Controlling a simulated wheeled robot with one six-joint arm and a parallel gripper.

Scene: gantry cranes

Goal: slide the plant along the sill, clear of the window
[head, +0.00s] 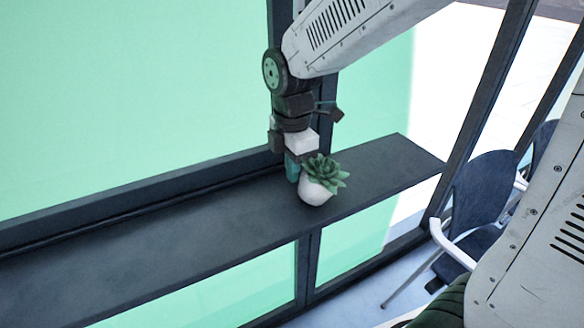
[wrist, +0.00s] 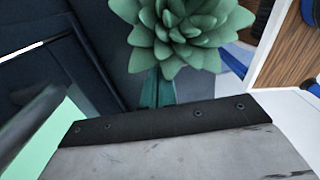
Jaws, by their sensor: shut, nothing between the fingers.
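The plant is a green succulent (head: 324,172) in a small white pot (head: 314,192), upright on the dark sill (head: 200,220) near its right part. My gripper (head: 292,172) points down at the sill just left of the pot, with its teal fingers shut and empty. I cannot tell whether the fingers touch the pot. In the wrist view the succulent's leaves (wrist: 180,32) fill the top middle, above the teal fingers (wrist: 157,90). The window (head: 120,90) shows green glass in dark frames; a dark upright stands behind my gripper.
The sill is bare to the left of my gripper, and a short bare stretch lies right of the plant up to the sill's end (head: 420,160). Dark blue chairs (head: 480,190) with white arms stand on the floor at the right, beyond the sill.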

